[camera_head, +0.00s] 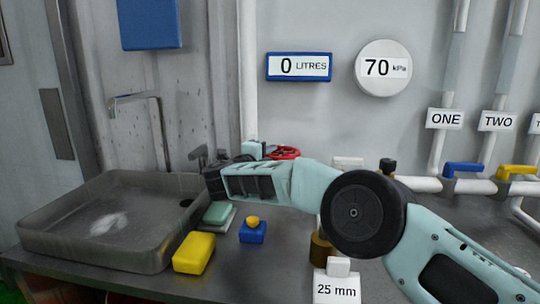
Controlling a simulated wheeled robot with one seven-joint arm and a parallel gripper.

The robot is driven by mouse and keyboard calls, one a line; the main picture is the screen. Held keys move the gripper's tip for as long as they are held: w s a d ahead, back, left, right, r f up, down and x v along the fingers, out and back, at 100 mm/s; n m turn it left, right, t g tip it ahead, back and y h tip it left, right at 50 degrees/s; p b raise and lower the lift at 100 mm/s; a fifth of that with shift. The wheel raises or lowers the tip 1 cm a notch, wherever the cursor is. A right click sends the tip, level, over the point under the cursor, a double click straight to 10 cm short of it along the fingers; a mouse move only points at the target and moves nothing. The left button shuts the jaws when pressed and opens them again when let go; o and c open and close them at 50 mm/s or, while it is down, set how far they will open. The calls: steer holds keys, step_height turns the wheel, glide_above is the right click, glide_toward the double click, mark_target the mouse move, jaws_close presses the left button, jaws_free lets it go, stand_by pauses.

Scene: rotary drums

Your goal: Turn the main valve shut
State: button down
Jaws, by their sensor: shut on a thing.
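A red valve handle (285,153), which looks like the main valve, is by the back wall below the blue-framed display. Only part of it shows behind my arm. My gripper (268,149) is at its left side, beyond my wrist, and appears shut on the red handle. The fingertips are small and partly hidden, so the exact grip and the handle's angle cannot be told. The blue-framed display (299,67) reads 0 LITRES. The round white gauge (383,68) reads 70 kPa.
A metal sink (60,220) fills the left. A yellow block (194,253), a green-and-grey pad (219,214) and a small blue-and-yellow object (252,232) lie beside it. A brass weight (320,250) and a 25 mm label (337,289) stand under my arm. Blue (464,169) and yellow (516,171) valve handles are at right.

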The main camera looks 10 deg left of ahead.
steer(key=c, duration=1.4)
jaws_free()
steer(key=shift+o, duration=0.2)
steer(key=b+v, duration=0.3)
steer(key=v, duration=1.4)
steer(key=shift+s+a, duration=0.1)
steer(key=shift+a, duration=0.05)
